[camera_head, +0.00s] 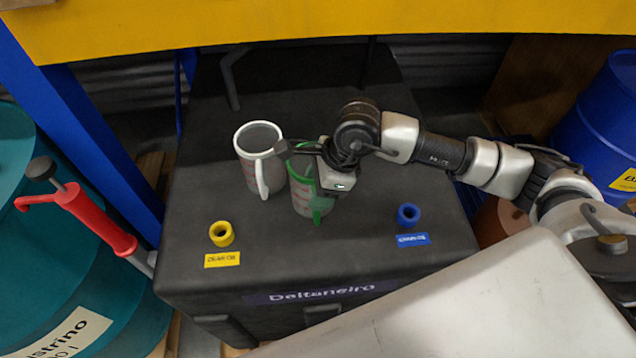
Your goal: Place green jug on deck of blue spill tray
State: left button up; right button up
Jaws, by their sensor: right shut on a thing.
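The green jug (303,198) is a grey cup with a green rim and a green handle, upright near the middle of the black deck. My right gripper (305,160) is shut on it at the rim, and the fingers hide part of its top. I cannot tell whether its base touches the deck. No tray that is itself blue shows. The black deck (330,270) carries a blue ring (408,214) with a blue label (413,240) at its front right. My left gripper is not in view.
A white-handled jug (259,158) stands close beside the green jug, to its left. A yellow ring (221,233) with a yellow label sits at front left. A yellow beam (300,22) crosses above the back. A red hand pump (95,217) rises at left. The deck's front middle is clear.

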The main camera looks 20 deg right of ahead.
jog(key=shift+f, duration=0.1)
jog(key=o, duration=1.3)
jog(key=shift+o, duration=0.2)
